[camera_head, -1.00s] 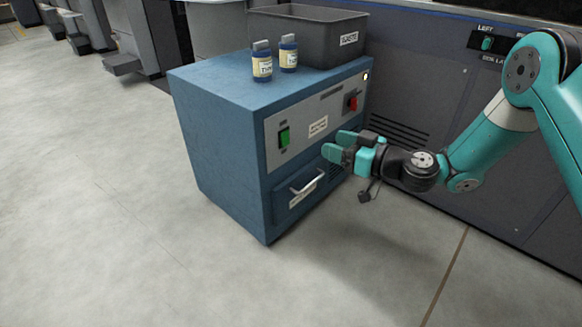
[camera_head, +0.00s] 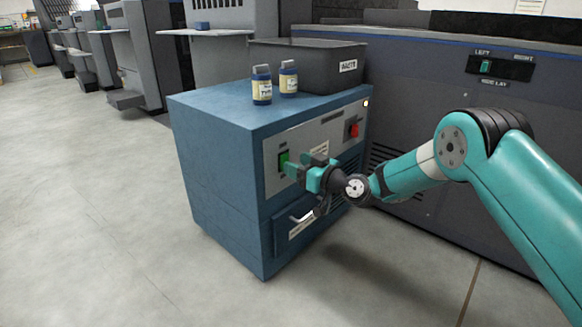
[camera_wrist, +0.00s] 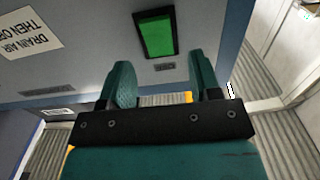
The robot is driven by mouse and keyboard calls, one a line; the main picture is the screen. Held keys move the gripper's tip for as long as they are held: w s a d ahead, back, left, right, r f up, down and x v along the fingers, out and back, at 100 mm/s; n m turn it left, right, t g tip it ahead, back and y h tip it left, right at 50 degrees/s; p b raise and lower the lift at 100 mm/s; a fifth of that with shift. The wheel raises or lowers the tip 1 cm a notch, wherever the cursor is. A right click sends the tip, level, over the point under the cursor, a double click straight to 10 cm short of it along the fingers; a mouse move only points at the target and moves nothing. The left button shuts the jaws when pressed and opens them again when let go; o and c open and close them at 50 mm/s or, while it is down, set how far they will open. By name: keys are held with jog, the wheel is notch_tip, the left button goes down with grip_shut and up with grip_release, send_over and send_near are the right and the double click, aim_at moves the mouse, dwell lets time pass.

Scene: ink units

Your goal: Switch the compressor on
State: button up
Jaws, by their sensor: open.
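The compressor is a blue cabinet (camera_head: 215,165) with a grey control panel on its front. A green switch (camera_head: 284,162) sits at the panel's left end, and a red switch (camera_head: 353,129) at its right. In the wrist view the green switch (camera_wrist: 157,36) is straight ahead, between and beyond the fingertips. My gripper (camera_head: 293,170) is open and empty, just in front of the panel beside the green switch. In the wrist view its two fingers (camera_wrist: 163,75) stand apart, and no contact with the switch shows.
A drawer handle (camera_head: 308,212) is below my gripper. Two labelled bottles (camera_head: 262,85) and a dark waste bin (camera_head: 310,65) stand on the cabinet top. A grey machine (camera_head: 440,105) stands behind on the right. The floor (camera_head: 120,220) at the left is clear.

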jog(key=shift+b+x, duration=0.35)
jog(key=shift+x, duration=1.25)
jog(key=c, duration=0.9)
jog(key=t+y+b, duration=0.1)
jog(key=b, duration=0.2)
jog(key=t+y+b, duration=0.1)
jog(key=b, duration=0.3)
jog(key=shift+s+f, duration=0.15)
jog(key=shift+f, duration=0.2)
jog(key=o, duration=0.9)
